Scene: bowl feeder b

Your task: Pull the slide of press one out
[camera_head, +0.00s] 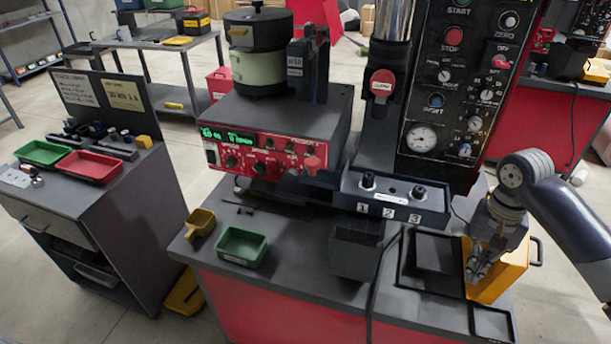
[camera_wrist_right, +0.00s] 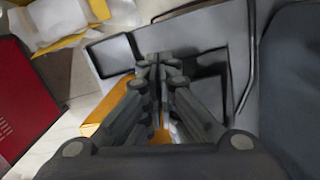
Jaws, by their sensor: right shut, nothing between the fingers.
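The press has a dark control panel (camera_head: 455,80) and a metal column (camera_head: 392,18). At its foot is a dark fixture (camera_head: 430,208) with labels 1, 2 and 3 and two knobs on top. A dark block (camera_head: 358,258) juts out at the front below it; I cannot tell whether this is the slide. My right gripper (camera_head: 474,276) is shut and empty, pointing down in front of an orange bin (camera_head: 512,262), to the right of and apart from the block. In the right wrist view its closed fingers (camera_wrist_right: 158,62) show above dark trays. My left gripper is out of view.
A dark tray (camera_head: 413,288) lies on the bench between the block and my gripper. A black cable hangs by the block. A feeder with a red front (camera_head: 262,152) stands left of the press. A green bin (camera_head: 242,250) and a yellow scoop (camera_head: 200,224) sit at the bench's left.

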